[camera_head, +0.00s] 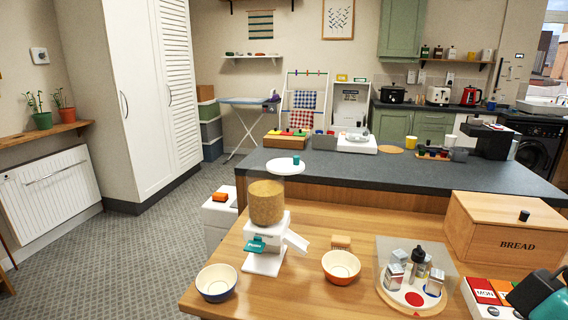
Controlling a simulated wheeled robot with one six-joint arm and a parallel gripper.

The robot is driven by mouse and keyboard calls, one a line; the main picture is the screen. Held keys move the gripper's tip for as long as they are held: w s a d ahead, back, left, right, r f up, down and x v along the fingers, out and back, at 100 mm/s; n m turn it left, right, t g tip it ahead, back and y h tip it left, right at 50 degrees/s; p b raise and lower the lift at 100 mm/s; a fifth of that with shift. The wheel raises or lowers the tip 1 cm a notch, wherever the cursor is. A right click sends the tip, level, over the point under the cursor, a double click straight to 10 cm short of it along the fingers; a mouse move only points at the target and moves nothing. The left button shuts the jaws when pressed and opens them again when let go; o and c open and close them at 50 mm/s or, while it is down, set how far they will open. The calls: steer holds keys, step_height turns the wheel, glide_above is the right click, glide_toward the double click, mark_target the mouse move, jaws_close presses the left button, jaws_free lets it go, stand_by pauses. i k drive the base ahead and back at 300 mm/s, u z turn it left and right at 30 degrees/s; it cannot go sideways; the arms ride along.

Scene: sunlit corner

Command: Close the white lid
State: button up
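The white lid (284,167) is a round disc with a small teal knob (296,160) near its right side. It shows above and a little right of the top of the dispenser's grain-filled container (266,203). Whether it touches the container's clear wall is hard to tell. The white dispenser (268,236) stands on the wooden table with a teal tag and a chute on its right.
A teal and dark object (543,298) is cut off at bottom right.

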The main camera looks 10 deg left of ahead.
mark_target(279, 166)
steer(key=k, duration=0.6)
steer(key=u, duration=0.65)
steer(key=i, duration=1.2)
steer(key=z, duration=0.2)
